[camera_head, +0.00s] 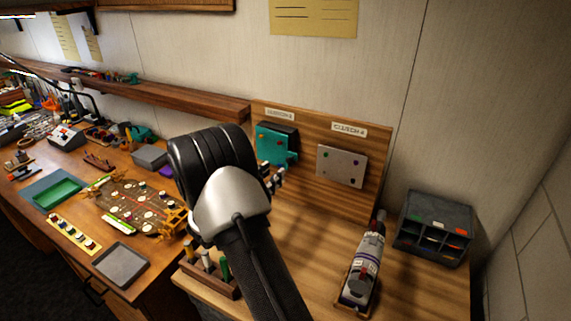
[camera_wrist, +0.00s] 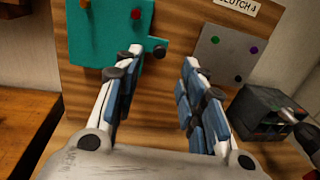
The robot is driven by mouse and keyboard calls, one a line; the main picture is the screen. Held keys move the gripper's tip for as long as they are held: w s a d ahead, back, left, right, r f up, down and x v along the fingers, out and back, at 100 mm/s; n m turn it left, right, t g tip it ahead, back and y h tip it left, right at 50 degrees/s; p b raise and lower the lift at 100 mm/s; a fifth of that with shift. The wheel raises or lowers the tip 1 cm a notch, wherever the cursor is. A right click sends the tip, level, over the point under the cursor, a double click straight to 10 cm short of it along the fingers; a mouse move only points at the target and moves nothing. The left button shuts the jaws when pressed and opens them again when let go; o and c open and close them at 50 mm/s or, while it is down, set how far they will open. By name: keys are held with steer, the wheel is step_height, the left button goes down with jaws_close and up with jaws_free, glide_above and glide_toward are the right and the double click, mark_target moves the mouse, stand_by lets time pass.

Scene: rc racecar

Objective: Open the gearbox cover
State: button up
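The teal plate (camera_head: 268,147), the likely gearbox cover, is on the upright wooden board under a small label too blurred to read surely. In the head view my arm hides most of the gripper (camera_head: 272,178) and the plate's lower surroundings.
A grey plate (camera_head: 341,166) labelled clutch is on the board (camera_head: 310,187) to the right. A bottle-like tool (camera_head: 363,265) in a wooden holder and a dark compartment box (camera_head: 434,228) stand right of my arm. A tool rack (camera_head: 222,283) stands at the bench's front left.

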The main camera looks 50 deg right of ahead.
mark_target(288, 161)
steer(key=d, duration=0.2)
steer(key=w+d, duration=0.1)
steer(key=d, duration=0.5)
steer(key=shift+w+d, duration=0.15)
jaws_close()
stand_by(0.5)
